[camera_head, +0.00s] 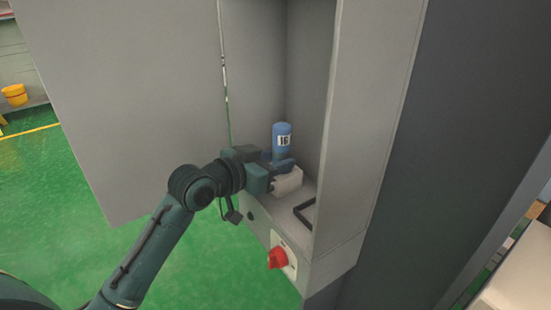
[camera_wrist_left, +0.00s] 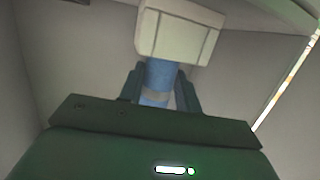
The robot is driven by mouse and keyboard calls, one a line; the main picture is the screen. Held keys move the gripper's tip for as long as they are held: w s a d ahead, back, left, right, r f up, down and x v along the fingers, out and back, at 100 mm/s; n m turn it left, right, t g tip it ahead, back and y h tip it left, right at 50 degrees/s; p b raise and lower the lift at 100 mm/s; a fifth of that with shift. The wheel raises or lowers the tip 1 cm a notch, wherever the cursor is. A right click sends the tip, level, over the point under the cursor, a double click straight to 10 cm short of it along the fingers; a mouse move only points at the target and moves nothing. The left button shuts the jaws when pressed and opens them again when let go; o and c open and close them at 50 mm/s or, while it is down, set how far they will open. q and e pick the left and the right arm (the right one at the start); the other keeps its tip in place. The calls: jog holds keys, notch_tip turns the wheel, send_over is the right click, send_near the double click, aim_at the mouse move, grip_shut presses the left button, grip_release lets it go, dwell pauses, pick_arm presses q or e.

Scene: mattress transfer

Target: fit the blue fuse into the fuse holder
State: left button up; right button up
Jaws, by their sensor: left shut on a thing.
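The blue fuse (camera_head: 283,139) stands upright inside the open cabinet, with a white label reading 16. My left gripper (camera_head: 279,164) is shut on the lower part of the fuse. The white fuse holder (camera_head: 288,184) sits just below the fuse on the cabinet's floor. In the left wrist view the fuse (camera_wrist_left: 159,74) is between the two dark fingers of my left gripper (camera_wrist_left: 160,80), and its end meets the pale holder (camera_wrist_left: 178,34). The contact point is partly hidden, so I cannot tell how deep the fuse sits. My right gripper is not in view.
The grey cabinet (camera_head: 366,150) has side walls close around the holder, and its door (camera_head: 125,110) hangs open at the left. A dark handle (camera_head: 304,214) is right of the holder. A red knob (camera_head: 278,258) is on the front below. Green floor lies left.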

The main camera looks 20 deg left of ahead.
pick_arm(q)
jog(key=shift+f+b, duration=0.3)
jog(key=shift+f, duration=0.3)
jog(key=shift+f, duration=0.3)
